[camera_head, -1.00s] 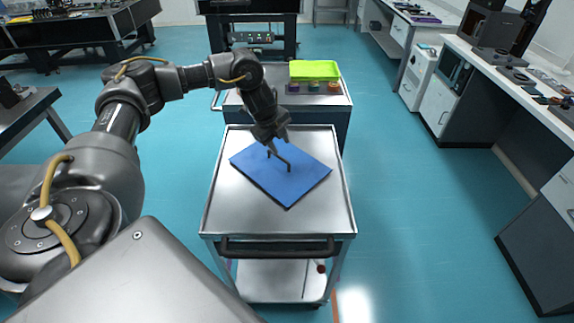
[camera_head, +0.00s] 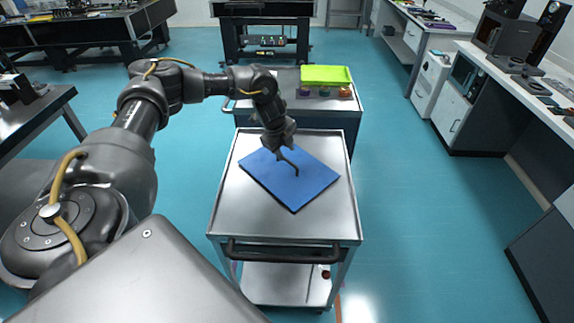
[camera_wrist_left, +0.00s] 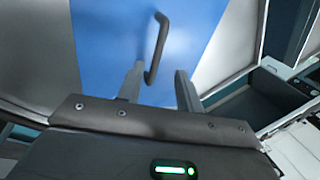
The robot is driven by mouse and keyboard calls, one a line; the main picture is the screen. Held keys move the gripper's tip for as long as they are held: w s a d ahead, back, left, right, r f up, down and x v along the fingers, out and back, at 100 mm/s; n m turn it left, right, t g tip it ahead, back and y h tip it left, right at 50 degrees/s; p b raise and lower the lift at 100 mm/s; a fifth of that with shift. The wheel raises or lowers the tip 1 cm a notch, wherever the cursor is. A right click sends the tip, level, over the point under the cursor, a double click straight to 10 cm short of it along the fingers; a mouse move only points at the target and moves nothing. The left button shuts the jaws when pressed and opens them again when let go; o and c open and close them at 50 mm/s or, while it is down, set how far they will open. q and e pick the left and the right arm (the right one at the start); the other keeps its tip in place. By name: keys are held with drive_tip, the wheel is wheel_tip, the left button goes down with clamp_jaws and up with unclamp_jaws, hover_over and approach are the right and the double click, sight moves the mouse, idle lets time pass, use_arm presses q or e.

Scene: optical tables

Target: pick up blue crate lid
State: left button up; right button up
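The blue crate lid (camera_head: 303,193) lies flat and slightly turned on the metal cart. A dark bar handle (camera_head: 295,170) stands up from its middle. My left gripper (camera_head: 282,152) points down at the handle's far end, just above the lid. In the left wrist view the gripper (camera_wrist_left: 158,82) is open, with its two fingers apart. The bent end of the handle (camera_wrist_left: 158,48) shows in line with the gap between them. The fingers are not closed on it; whether one touches it I cannot tell. My right gripper is not in view.
The metal cart (camera_head: 230,212) has a raised rim and a dark push handle (camera_head: 280,251) at its near edge. Behind it, another cart bears a green tray (camera_head: 326,75) and several small coloured items. Benches stand left and right; open floor lies beside the cart.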

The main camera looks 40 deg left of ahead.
sight(287, 160)
use_arm(q)
drive_tip(key=shift+s+p+x, duration=0.15)
drive_tip(key=shift+p+x, duration=0.2)
drive_tip(key=shift+x, duration=0.85)
drive_tip(key=shift+s+p+x, duration=0.15)
drive_tip(key=shift+p+x, duration=0.15)
drive_tip(key=shift+x, duration=0.85)
drive_tip(key=shift+a, duration=0.15)
clamp_jaws()
